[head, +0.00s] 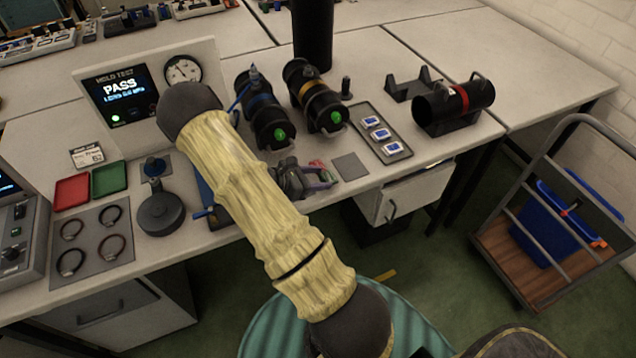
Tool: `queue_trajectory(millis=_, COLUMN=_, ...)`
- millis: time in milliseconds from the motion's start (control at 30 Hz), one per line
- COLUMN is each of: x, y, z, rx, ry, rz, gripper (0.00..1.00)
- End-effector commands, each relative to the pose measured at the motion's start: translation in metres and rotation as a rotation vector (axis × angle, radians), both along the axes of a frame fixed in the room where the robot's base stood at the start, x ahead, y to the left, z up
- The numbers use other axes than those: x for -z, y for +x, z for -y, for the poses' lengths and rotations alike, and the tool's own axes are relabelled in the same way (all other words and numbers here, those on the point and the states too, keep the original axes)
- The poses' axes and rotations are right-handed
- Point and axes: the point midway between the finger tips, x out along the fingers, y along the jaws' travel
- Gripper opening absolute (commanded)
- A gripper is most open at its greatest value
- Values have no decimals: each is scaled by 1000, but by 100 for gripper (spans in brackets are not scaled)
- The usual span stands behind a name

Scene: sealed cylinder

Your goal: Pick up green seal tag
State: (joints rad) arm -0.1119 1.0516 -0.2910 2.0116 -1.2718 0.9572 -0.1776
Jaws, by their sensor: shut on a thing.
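My gripper (312,181) is low over the front of the white bench, just left of a grey square pad. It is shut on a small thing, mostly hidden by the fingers. Small bits of pink and green show there, too small to make out, so I cannot tell whether it is the green seal tag.
A grey pad (350,166) and a tray with several blue-white items (363,122) lie to the right. A red-banded cylinder (432,112) rests in a cradle. Red (72,191) and green (109,178) trays lie left. The test unit (128,66) reads PASS. A cart (500,225) stands right.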

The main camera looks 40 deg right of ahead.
Motion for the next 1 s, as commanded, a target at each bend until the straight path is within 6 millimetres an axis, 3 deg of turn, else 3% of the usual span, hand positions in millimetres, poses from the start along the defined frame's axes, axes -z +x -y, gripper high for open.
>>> queue_trajectory(millis=200, x=-42, y=1, z=0, rx=-1, ry=0, rz=6, gripper=27)
queue_trajectory(millis=400, x=-67, y=0, z=0, rx=0, ry=-1, rz=2, gripper=27)
queue_trajectory(millis=1000, x=-71, y=0, z=0, rx=0, ry=0, rz=0, gripper=27)
